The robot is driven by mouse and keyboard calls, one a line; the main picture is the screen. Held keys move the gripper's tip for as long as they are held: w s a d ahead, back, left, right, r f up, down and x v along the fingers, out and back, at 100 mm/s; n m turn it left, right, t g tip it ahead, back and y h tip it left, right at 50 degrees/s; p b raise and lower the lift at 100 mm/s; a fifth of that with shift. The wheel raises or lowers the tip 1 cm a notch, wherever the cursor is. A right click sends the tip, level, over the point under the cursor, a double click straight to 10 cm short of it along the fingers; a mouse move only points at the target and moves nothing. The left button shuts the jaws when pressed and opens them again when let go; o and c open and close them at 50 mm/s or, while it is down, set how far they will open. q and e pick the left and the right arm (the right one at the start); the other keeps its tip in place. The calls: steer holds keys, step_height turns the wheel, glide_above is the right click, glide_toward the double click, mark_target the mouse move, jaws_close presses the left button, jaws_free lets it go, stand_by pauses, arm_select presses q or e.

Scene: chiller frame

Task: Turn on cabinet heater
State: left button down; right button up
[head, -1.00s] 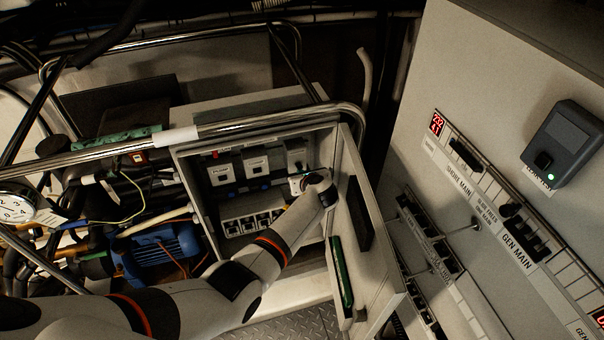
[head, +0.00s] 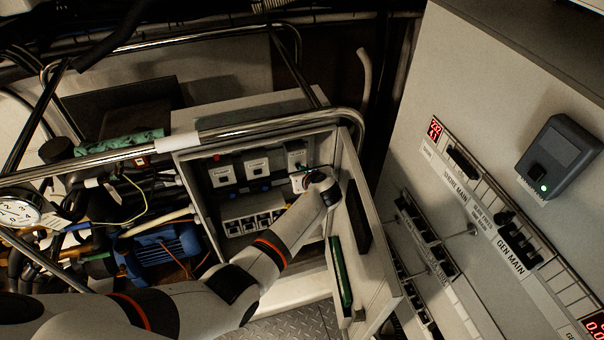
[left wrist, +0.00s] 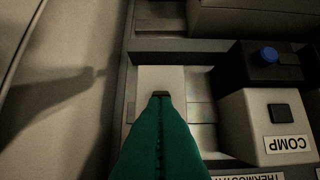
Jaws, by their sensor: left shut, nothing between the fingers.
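An open grey cabinet (head: 182,172) stands in the middle of the head view, holding several white modules with blue knobs and a lower row of dark switches. My left gripper (head: 308,177) reaches into its right side, partly hidden by my wrist. In the left wrist view its green fingers (left wrist: 160,98) are shut with nothing between them, and their tips lie over a pale block (left wrist: 164,77). I cannot tell if they touch it. A white module labelled COMP (left wrist: 285,144) with a black button sits to the right. I read no heater label. My right gripper is out of view.
The open cabinet door (head: 374,250) stands right of my arm. A steel rail (head: 260,127) crosses in front of the cabinet top. A blue motor (head: 160,249) and hoses fill the left. A switch panel labelled GEN MAIN (head: 511,254) stands at the right.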

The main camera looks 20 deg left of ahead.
arm_select(q)
steer(key=shift+s+d+r, duration=0.3)
steer(key=shift+s+d, duration=0.2)
steer(key=shift+s, duration=0.3)
steer(key=shift+s+d+r, duration=0.3)
steer(key=shift+s+d, duration=0.15)
steer(key=shift+s, duration=0.3)
steer(key=shift+s+d+r, duration=0.3)
steer(key=shift+s+d, duration=0.2)
steer(key=shift+s, duration=0.3)
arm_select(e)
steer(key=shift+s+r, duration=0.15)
arm_select(q)
steer(key=shift+s, duration=0.1)
